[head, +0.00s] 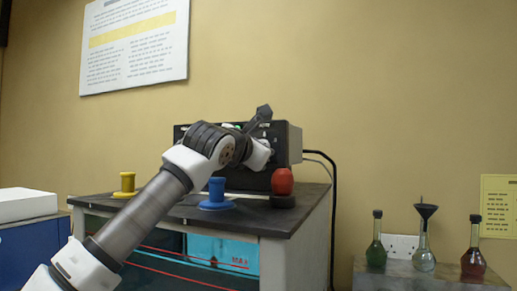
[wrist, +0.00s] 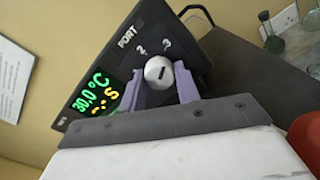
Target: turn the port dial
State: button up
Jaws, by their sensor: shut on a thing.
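The port dial (wrist: 158,72) is a round light-grey knob with a dark slot mark on the front of a black instrument (wrist: 190,50). The label PORT and the numbers 2 and 3 show beside it in the wrist view. My gripper (wrist: 160,82) has its purple fingers on both sides of the dial and is shut on it. The instrument also stands on the table in the head view (head: 294,145), where my arm hides most of its front and the dial. The lit display (wrist: 92,98) reads 30.0 °C.
On the dark tabletop (head: 307,200) stand a yellow object (head: 127,184), a blue object (head: 216,192) and a red object (head: 282,182) on a black base. Several flasks, one a green flask (head: 376,243), stand on a lower surface at right. A cable (head: 334,200) hangs behind the instrument.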

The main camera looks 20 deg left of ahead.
jog(key=o, duration=1)
jog(key=shift+s, duration=0.15)
jog(key=shift+s+a+b, duration=0.2)
jog(key=shift+s+b, duration=1.9)
jog(key=shift+s, duration=4.7)
